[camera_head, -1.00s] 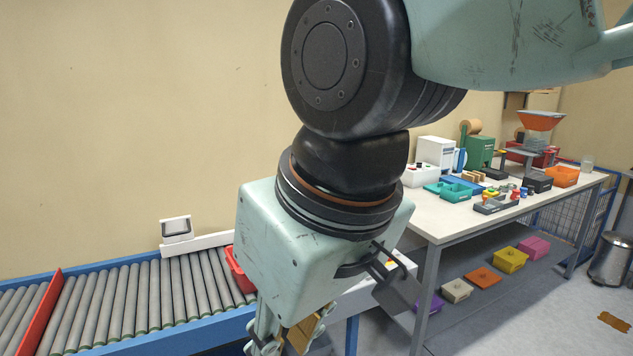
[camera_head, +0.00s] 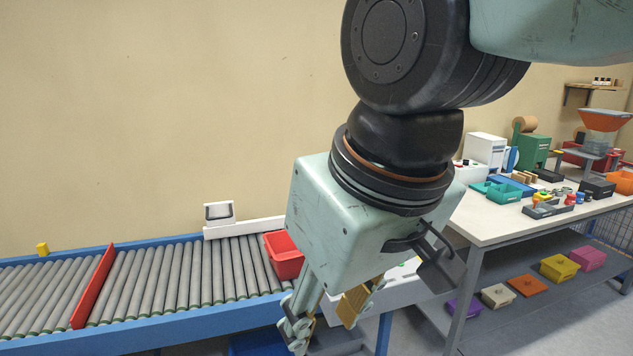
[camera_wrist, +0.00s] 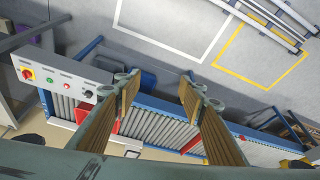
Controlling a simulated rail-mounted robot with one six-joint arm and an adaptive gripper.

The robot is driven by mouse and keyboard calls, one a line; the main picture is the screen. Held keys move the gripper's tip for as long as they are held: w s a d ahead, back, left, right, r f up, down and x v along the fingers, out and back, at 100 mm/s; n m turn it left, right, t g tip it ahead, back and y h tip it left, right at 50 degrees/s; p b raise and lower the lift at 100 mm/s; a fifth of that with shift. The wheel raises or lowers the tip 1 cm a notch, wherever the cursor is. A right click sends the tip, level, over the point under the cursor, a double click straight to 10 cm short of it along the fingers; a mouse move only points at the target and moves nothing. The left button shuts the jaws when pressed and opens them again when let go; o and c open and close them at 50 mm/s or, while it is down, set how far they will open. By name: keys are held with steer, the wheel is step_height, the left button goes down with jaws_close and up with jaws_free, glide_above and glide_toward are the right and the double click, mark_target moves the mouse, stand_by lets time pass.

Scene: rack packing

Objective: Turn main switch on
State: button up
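A white control panel (camera_wrist: 70,86) lies at the left of the wrist view. The main switch (camera_wrist: 27,74), a red knob on a yellow plate, is at its far left end. A green button (camera_wrist: 50,80), a red button (camera_wrist: 67,86) and a black knob (camera_wrist: 88,94) follow along it. My gripper (camera_wrist: 159,78) is open and empty, its tan-padded fingers wide apart, to the right of the panel and over the conveyor. In the head view my gripper (camera_head: 328,312) hangs in front of the white panel (camera_head: 402,290); the switch is hidden there.
A roller conveyor (camera_head: 180,285) with a red divider (camera_head: 93,287) and a red bin (camera_head: 284,256) runs along the wall. A workbench (camera_head: 490,222) full of parts stands at the right, with coloured boxes on its lower shelf.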

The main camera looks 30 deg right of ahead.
steer(key=w+d+r+m+g+p, duration=0.3)
steer(key=w+d+p, duration=0.5)
steer(key=w+d, duration=1.8)
steer(key=w+d+f+m+p, duration=0.1)
steer(key=w+d+f+p, duration=0.15)
steer(key=d, duration=0.75)
steer(key=w+d+f+m+p, duration=0.2)
steer(key=w+d+f, duration=0.15)
steer(key=d, duration=0.65)
steer(key=s+d+f+p, duration=0.1)
steer(key=s+d+f, duration=0.1)
steer(key=d+f, duration=0.4)
steer(key=s+d+f+m+p, duration=0.1)
steer(key=s+d+f, duration=0.1)
steer(key=d+f, duration=0.4)
steer(key=d, duration=0.5)
steer(key=shift+s+d+f+g+p, duration=0.15)
steer(key=shift+s+g+p, duration=0.05)
steer(key=shift+g+p, duration=0.2)
steer(key=shift+f, duration=0.1)
steer(key=shift+f+b, duration=0.5)
steer(key=shift+f, duration=6.3)
